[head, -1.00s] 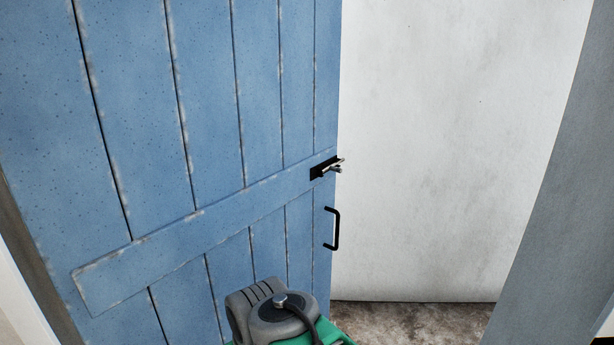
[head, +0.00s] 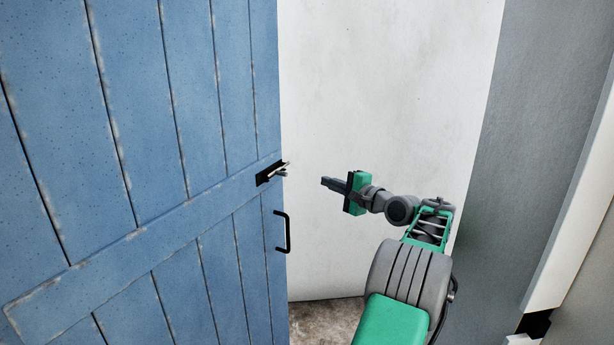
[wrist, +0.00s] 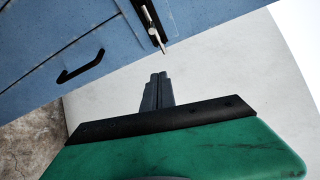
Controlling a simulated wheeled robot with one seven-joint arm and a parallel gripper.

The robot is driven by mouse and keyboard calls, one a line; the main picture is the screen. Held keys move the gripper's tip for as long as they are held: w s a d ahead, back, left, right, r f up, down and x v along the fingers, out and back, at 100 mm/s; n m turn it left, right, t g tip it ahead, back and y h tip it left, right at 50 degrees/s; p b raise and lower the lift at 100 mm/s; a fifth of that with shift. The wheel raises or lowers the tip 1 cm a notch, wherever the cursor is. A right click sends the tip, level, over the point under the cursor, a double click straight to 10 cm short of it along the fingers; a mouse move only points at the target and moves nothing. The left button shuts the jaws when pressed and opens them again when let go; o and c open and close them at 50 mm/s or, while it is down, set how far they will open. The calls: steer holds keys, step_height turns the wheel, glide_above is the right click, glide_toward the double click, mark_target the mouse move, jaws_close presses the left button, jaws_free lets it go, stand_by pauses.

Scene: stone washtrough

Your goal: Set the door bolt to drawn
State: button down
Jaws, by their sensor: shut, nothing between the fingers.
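The door bolt (head: 272,173) is a metal rod on a black plate at the free edge of the blue door (head: 150,120). Its rod tip reaches slightly past the door edge. In the wrist view the bolt (wrist: 152,25) lies at the top, just beyond my fingertips. My gripper (head: 326,182) is shut and empty, to the right of the bolt and apart from it, pointing left toward it. It also shows in the wrist view (wrist: 158,78), with the fingers together.
A black door handle (head: 283,232) sits below the bolt; it also shows in the wrist view (wrist: 80,67). The door stands open. A pale wall (head: 390,90) is behind, and a grey wall edge (head: 535,120) is at right.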

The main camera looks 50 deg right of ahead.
steer(key=w+a+p, duration=0.3)
steer(key=w+p, duration=0.1)
steer(key=w, duration=0.4)
steer(key=shift+w+a, duration=0.25)
steer(key=shift+w, duration=0.15)
